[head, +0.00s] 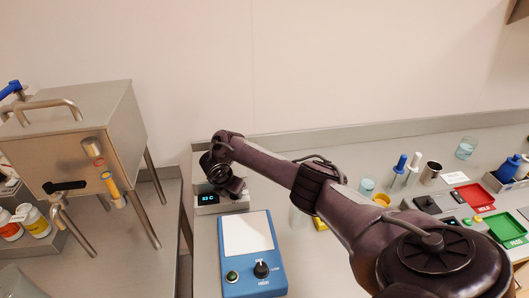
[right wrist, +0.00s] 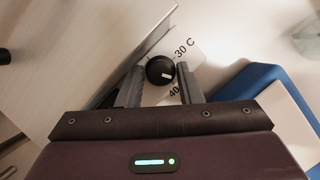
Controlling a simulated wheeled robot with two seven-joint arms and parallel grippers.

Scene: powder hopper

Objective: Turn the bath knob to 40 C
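The bath knob (right wrist: 160,70) is round and black with a white pointer mark, seen in the right wrist view. The mark points to the right, between the printed "30 C" (right wrist: 184,48) and "40" (right wrist: 174,92) labels. My right gripper (right wrist: 159,72) has one finger on each side of the knob, with what look like narrow gaps. I cannot tell how deep the fingertips reach. In the head view my right arm hides the knob. The bath unit's small lit display (head: 208,198) shows below the wrist, too small to read surely. My left gripper is out of view.
A blue device (head: 250,262) with a white plate, a black dial and a green button stands in front of the bath unit. A steel hopper (head: 95,140) on legs stands left. Beakers, pens, and red and green trays (head: 506,230) lie on the right.

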